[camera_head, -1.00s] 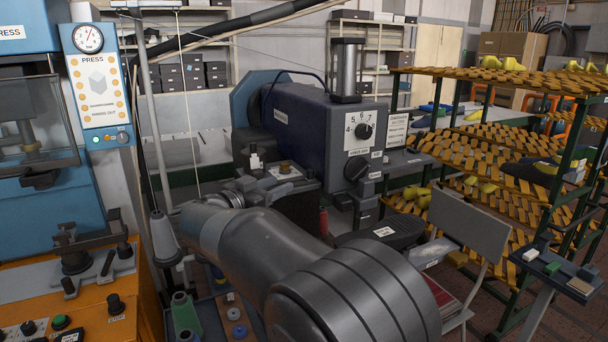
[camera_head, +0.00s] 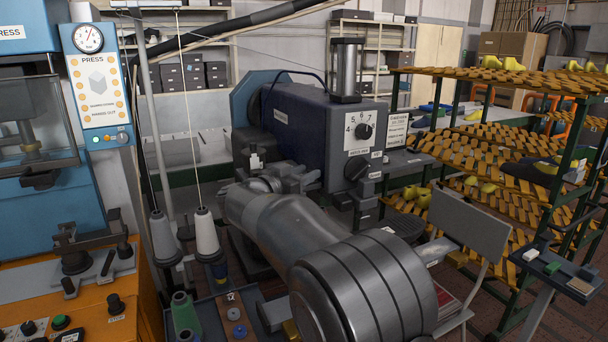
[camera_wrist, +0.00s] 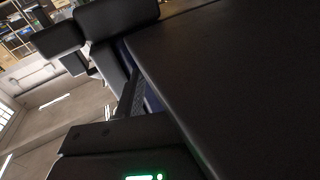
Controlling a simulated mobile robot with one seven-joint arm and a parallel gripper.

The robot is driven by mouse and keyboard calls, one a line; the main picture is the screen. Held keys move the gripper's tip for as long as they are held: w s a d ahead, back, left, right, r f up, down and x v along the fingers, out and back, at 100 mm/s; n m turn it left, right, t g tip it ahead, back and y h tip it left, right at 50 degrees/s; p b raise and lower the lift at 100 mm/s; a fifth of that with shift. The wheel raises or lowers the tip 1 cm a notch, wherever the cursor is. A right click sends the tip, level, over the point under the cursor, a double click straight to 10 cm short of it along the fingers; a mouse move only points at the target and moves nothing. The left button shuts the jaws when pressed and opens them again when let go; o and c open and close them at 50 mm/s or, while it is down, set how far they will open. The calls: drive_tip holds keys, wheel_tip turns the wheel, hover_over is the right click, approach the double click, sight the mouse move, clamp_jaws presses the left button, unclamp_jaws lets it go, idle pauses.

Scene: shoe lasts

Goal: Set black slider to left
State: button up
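The purple-blue machine (camera_head: 310,125) stands in the middle of the head view, with a white numbered dial plate (camera_head: 365,132) and black knobs on its front. I cannot pick out for certain which part is the black slider. My arm reaches in from the bottom, and its far end is at the machine's lower left front. My gripper is mostly hidden there by my own wrist. In the wrist view, dark padded shapes (camera_wrist: 85,32) stand at the upper left beside a large dark surface; whether they are open or shut is unclear.
A blue press (camera_head: 50,220) on an orange base stands close at left. Thread cones (camera_head: 206,235) stand near my arm. A grey chair (camera_head: 468,225) and racks of shoe lasts (camera_head: 500,140) are at right. A small stand (camera_head: 560,270) with coloured blocks is at far right.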

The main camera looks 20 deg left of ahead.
clamp_jaws()
idle(0.3)
drive_tip(key=s+a, duration=0.9)
drive_tip(key=shift+s+a, duration=0.3)
drive_tip(key=shift+a, duration=0.05)
drive_tip(key=shift+o, duration=0.6)
unclamp_jaws()
drive_tip(key=shift+s, duration=0.1)
drive_tip(key=v, duration=1)
drive_tip(key=shift+s, duration=0.25)
